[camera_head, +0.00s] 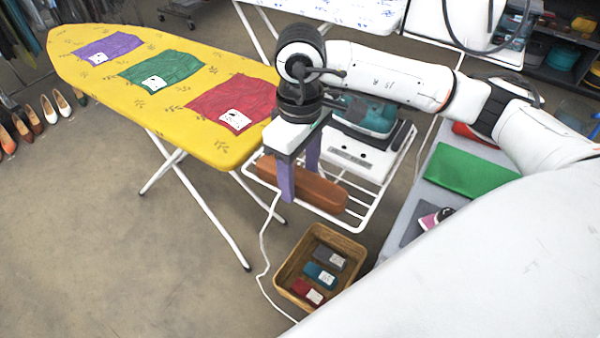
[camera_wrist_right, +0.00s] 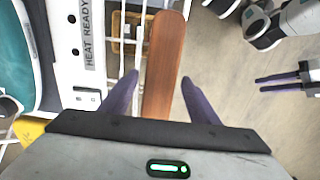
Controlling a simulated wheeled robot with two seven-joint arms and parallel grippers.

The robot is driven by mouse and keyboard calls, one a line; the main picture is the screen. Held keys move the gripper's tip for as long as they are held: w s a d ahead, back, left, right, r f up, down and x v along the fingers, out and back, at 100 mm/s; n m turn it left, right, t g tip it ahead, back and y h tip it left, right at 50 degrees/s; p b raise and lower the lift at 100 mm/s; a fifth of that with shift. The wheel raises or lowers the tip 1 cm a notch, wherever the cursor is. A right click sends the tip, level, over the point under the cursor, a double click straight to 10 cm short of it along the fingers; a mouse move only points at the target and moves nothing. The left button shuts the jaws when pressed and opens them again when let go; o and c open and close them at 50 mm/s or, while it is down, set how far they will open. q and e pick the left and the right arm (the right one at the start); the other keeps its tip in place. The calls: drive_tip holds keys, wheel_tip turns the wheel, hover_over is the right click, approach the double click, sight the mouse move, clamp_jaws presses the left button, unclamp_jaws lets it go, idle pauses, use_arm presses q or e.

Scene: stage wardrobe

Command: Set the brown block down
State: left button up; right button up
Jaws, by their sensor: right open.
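The brown block (camera_head: 322,194) is a long rounded bar. It lies on the white wire rack (camera_head: 372,211) at the end of the yellow ironing board. My right gripper (camera_head: 300,186) points down over the block, its purple fingers apart, one on each side. In the right wrist view the brown block (camera_wrist_right: 165,62) runs lengthwise between the fingers, with gaps beside it. My left gripper (camera_wrist_right: 278,83) shows at the right of the right wrist view, away from the block, its fingers apart and empty.
The yellow ironing board (camera_head: 130,95) carries purple, green and red cloths. A teal iron (camera_head: 368,115) stands on a white base behind the block. A wicker basket (camera_head: 283,275) with labelled pieces is on the floor below. A grey surface with a green cloth (camera_head: 468,172) lies right.

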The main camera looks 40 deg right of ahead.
sight(300, 175)
use_arm(q)
drive_tip(key=shift+s+f, duration=0.15)
drive_tip(key=shift+s, duration=0.05)
use_arm(e)
wheel_tip(300, 175, up, 12)
drive_tip(key=shift+f, duration=0.2)
use_arm(q)
drive_tip(key=shift+a, duration=0.1)
